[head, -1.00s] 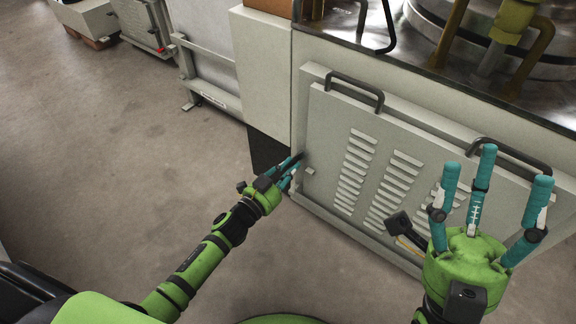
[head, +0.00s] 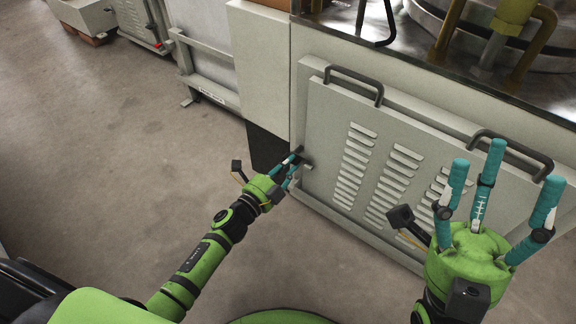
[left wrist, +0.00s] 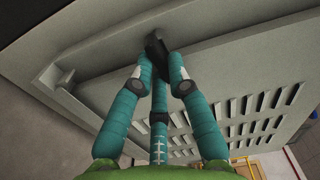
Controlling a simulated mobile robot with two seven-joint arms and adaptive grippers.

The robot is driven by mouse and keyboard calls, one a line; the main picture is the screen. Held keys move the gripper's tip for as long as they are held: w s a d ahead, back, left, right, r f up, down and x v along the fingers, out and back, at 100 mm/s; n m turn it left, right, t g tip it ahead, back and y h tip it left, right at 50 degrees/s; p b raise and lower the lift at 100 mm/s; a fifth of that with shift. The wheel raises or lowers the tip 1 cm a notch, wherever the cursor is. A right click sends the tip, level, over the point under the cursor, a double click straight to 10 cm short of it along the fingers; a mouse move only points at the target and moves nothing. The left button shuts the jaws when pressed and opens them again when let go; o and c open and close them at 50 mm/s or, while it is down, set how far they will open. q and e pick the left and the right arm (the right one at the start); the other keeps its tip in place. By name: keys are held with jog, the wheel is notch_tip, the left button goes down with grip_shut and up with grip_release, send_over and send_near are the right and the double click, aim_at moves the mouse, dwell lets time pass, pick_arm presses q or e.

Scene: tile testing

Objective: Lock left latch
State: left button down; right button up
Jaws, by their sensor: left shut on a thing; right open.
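The left latch (left wrist: 157,45) is a small dark handle at the left edge of the grey louvred panel (head: 335,120). In the left wrist view it sits between my fingertips, against the pale panel frame. My left gripper (head: 295,161) has its teal fingers closed around the latch, and they hide part of it. The fingers also show in the left wrist view (left wrist: 158,70). I cannot tell exactly how the latch is turned. My right gripper (head: 502,180) is open and empty, fingers pointing up, in front of the panel's right part.
Two dark bar handles, a left one (head: 354,79) and a right one (head: 512,146), run along the panel's top. A machine with pipes (head: 495,45) stands above and behind. Another grey cabinet (head: 262,70) is to the left. The floor (head: 120,170) at left is clear.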

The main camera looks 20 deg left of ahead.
pick_arm(q)
jog(key=shift+f+m, duration=0.1)
jog(key=shift+m, duration=0.4)
jog(key=shift+a, duration=0.1)
jog(key=c, duration=1.2)
grip_release()
jog(key=v, duration=1.2)
